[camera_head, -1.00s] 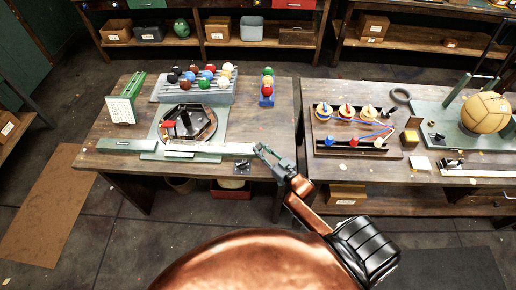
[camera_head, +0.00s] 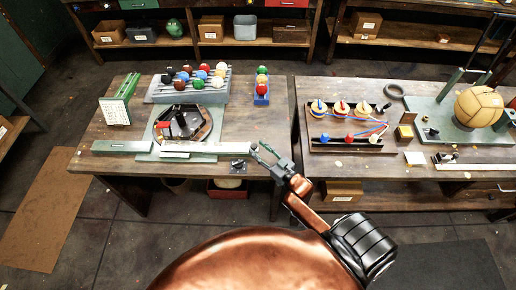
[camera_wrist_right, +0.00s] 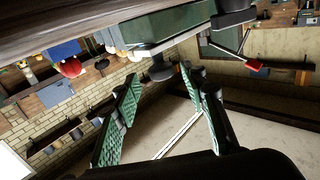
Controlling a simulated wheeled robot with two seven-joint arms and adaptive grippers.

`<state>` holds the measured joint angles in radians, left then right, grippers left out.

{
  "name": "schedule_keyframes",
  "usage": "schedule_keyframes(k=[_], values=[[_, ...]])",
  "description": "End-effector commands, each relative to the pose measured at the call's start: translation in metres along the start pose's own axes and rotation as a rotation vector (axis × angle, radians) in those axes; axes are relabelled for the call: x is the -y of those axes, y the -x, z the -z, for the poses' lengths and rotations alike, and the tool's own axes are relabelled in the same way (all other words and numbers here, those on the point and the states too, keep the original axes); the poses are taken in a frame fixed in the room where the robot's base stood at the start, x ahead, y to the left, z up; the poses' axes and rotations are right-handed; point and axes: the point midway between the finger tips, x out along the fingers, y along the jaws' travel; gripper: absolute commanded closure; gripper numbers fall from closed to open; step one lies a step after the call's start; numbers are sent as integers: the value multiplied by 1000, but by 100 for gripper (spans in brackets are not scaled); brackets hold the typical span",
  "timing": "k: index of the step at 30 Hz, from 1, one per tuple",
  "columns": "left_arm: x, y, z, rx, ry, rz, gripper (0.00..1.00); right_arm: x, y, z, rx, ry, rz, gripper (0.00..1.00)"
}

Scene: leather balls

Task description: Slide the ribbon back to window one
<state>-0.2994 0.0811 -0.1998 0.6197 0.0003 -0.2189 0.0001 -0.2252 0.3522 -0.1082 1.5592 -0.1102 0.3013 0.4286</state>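A pale ribbon-like strip (camera_head: 192,147) lies along a green rail (camera_head: 122,147) at the front edge of the left table. My right gripper is open and empty just off the table's front right part. In the right wrist view my gripper's two green ridged fingers (camera_wrist_right: 160,78) stand apart with nothing between them. A green body with a pale edge (camera_wrist_right: 170,28) shows beyond them. Window markings are too small to read. My left gripper is not in view.
A dark octagonal tray (camera_head: 203,122) sits behind the strip. A rack of colored balls (camera_head: 160,92) and a blue ball holder (camera_head: 261,97) stand farther back. The right table holds a dark wooden tray (camera_head: 322,147).

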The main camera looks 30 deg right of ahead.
Motion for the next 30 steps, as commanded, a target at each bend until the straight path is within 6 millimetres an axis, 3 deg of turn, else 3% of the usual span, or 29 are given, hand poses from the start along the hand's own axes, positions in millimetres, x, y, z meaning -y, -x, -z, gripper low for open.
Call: schedule_keyframes(k=[9, 15, 21, 30], values=[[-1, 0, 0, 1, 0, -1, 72, -1, 66, -1, 5, 1, -2, 61], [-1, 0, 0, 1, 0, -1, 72, 0, 98, -1, 3, 1, -1, 61], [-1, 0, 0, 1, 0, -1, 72, 0, 110, -1, 2, 0, -1, 61], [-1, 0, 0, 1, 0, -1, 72, 0, 111, -1, 2, 0, -1, 61]])
